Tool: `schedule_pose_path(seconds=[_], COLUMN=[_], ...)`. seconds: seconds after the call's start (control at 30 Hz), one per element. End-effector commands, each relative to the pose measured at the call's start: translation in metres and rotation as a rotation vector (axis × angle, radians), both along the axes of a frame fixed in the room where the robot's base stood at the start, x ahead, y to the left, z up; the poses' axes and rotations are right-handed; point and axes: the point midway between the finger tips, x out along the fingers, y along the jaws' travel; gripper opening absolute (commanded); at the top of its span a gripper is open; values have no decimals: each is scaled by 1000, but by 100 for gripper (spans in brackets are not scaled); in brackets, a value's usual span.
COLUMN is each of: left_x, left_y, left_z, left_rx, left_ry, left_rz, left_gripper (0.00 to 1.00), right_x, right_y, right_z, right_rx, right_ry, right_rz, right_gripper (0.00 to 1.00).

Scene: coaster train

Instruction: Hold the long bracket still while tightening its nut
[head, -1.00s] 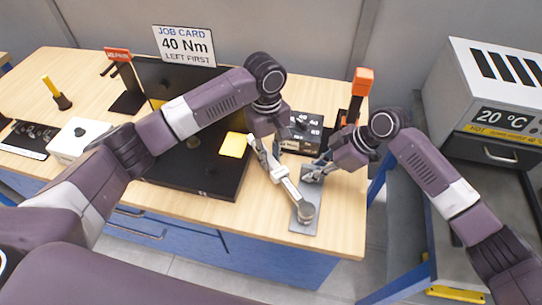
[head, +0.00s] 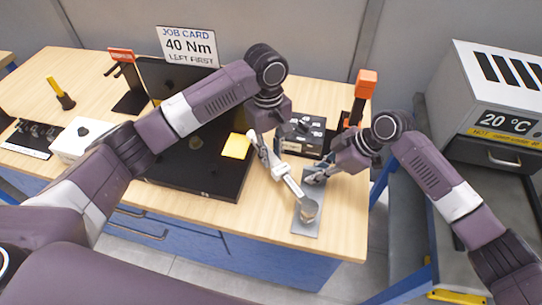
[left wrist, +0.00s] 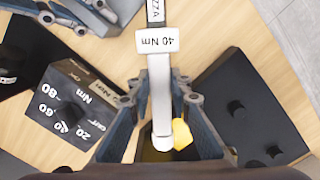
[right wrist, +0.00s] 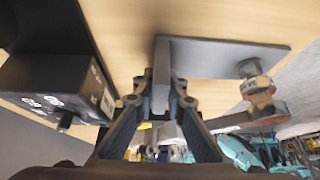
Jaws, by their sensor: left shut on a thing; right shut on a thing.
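The long bracket is a grey metal plate (head: 304,229) with an upright bar (right wrist: 162,75), on the right part of the bench. My right gripper (head: 318,174) is shut on the upright bar; it also shows in the right wrist view (right wrist: 160,95). A silver torque wrench (head: 288,185), labelled 40 Nm in the left wrist view (left wrist: 157,40), reaches across to the plate. My left gripper (head: 262,152) is shut on its handle. The wrench head (head: 309,211) sits over the near end of the plate and hides the nut in the head view.
A black box with Nm markings (head: 302,136) stands close behind the grippers. A black panel (head: 190,182) with a yellow pad (head: 236,146) lies to the left. An orange-topped post (head: 366,84) stands at the back right. The bench's right edge is near.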

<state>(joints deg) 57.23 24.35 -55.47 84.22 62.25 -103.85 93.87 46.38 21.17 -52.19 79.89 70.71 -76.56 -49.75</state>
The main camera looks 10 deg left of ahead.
Motion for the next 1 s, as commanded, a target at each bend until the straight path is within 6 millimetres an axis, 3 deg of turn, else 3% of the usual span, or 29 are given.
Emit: schedule_pose_path(seconds=[0.4, 0.77, 0.8, 1.0], left_x=[1, 1, 1, 1], left_y=[-1, -1, -1, -1], left_z=[20, 24, 24, 23], left_rx=[-4, -4, -4, -4], left_ry=[-3, -2, -2, -2], left_rz=[-1, -2, -2, -2], left_gripper=[0, 0, 0, 0], right_x=[0, 1, 1, 0], right_y=[0, 0, 0, 0], right_z=[1, 1, 1, 1], right_rx=[1, 1, 1, 0], right_ry=[-1, -2, -2, -1], right_rz=[0, 0, 0, 0], right_gripper=[0, 0, 12, 32])
